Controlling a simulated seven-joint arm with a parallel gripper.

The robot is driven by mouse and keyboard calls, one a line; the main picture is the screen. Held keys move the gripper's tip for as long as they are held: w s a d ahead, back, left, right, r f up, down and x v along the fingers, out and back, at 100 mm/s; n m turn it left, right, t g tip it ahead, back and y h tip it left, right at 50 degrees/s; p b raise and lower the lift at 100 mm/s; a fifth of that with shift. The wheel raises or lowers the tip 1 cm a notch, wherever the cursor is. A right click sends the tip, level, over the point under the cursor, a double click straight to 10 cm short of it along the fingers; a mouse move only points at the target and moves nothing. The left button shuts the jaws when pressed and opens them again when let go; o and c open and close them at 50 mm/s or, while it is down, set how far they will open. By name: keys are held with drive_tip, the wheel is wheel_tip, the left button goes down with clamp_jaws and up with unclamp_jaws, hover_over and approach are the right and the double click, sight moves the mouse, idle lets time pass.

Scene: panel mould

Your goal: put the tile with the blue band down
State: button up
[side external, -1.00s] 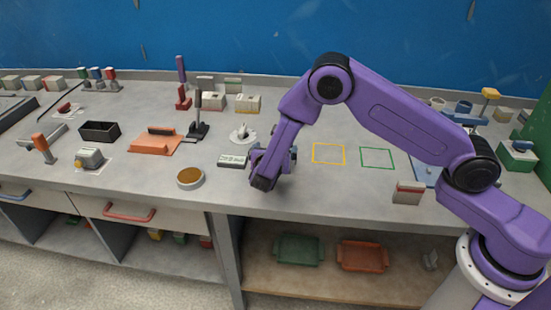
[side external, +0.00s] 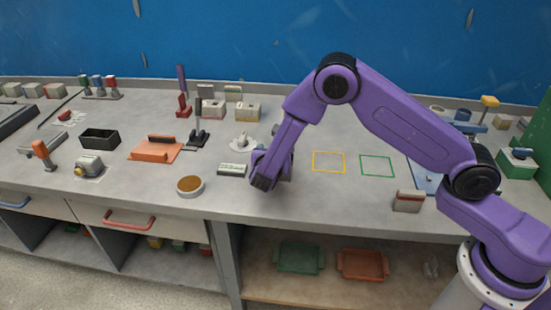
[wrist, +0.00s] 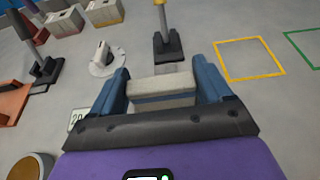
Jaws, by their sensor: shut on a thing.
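My gripper (wrist: 163,92) is shut on a pale block-like tile (wrist: 163,95) in the wrist view, with one blue finger on each side of it. In the side external view my gripper (side external: 267,183) points down, low at the front middle of the bench, just right of a small label plate (side external: 232,170). The tile is hidden there, and I cannot tell whether it touches the bench.
A yellow outlined square (side external: 328,152) and a green outlined square (side external: 377,156) lie empty to the right. A yellow-handled tool with a black base (wrist: 168,45) stands just beyond the held tile. A round brown-topped dish (side external: 190,186) is left. A red-banded tile (side external: 408,202) stands front right.

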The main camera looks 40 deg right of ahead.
wheel_tip(320, 180, up, 8)
drive_tip(key=shift+f, duration=0.25)
drive_tip(key=shift+r, duration=0.2)
drive_tip(key=shift+s+d, duration=0.1)
drive_tip(key=shift+d, duration=0.1)
drive_tip(key=s+d+r+m+g+h, duration=0.1)
drive_tip(key=s+d+m+g+h, duration=0.1)
drive_tip(key=s+d+m+g, duration=0.8)
drive_tip(key=s+d+r+m+g+h, duration=0.1)
drive_tip(key=s+d+r+m+g, duration=0.3)
drive_tip(key=s+d, duration=1.05)
drive_tip(key=shift+g, duration=0.5)
drive_tip(key=shift+w+d+f, duration=0.55)
drive_tip(key=shift+w+f, duration=1.05)
drive_tip(key=shift+f, duration=0.9)
drive_tip(key=shift+w+d+f, duration=0.5)
drive_tip(key=shift+w+f, duration=1.1)
drive_tip(key=shift+f, duration=0.9)
drive_tip(key=shift+w+d+f, duration=0.55)
drive_tip(key=shift+w+f, duration=1.05)
drive_tip(key=shift+f, duration=0.9)
